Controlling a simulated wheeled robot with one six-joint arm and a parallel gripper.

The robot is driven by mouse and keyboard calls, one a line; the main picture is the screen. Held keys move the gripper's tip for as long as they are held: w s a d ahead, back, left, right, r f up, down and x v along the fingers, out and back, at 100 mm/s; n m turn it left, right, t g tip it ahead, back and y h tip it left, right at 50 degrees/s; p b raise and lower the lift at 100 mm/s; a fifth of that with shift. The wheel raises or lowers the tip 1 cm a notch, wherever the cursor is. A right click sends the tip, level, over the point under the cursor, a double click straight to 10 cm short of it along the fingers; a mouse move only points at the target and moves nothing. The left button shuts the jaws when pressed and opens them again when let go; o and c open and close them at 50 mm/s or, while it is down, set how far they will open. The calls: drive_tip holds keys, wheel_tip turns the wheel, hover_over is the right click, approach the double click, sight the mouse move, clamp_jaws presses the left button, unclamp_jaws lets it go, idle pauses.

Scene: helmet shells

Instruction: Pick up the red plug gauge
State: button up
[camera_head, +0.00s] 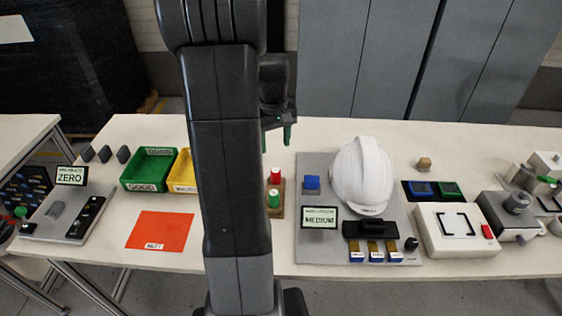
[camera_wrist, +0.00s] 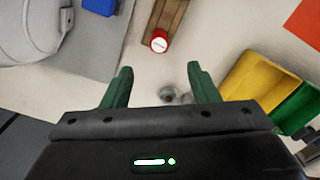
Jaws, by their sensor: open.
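The red plug gauge (camera_head: 275,175) stands upright in a small brown wooden holder (camera_head: 281,187), behind the green plug gauge (camera_head: 273,198). In the wrist view the red gauge (camera_wrist: 159,42) shows its round red end with a pale label, at the near end of the holder (camera_wrist: 166,15). My gripper (camera_head: 279,134) is open and empty, with green fingers, above the table behind the holder. In the wrist view the fingertips (camera_wrist: 160,72) are spread either side of the gauge's line, and the gauge lies beyond them, untouched. The green gauge cannot be made out there.
A white helmet shell (camera_head: 363,175) stands on a grey board right of the holder. Green (camera_head: 150,168) and yellow (camera_head: 183,172) bins and an orange sheet (camera_head: 160,230) lie left. My arm hides part of the table.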

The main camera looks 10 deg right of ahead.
sight(276, 170)
wheel_tip(276, 170, down, 8)
drive_tip(key=shift+f, duration=0.15)
drive_tip(key=shift+w+d+f+p, duration=0.1)
drive_tip(key=shift+f+p, duration=0.2)
drive_tip(key=shift+f, duration=1.05)
drive_tip(key=shift+w+f+p, duration=0.1)
drive_tip(key=shift+f+p, duration=0.2)
drive_tip(key=shift+f, duration=1.05)
drive_tip(key=c, duration=0.9)
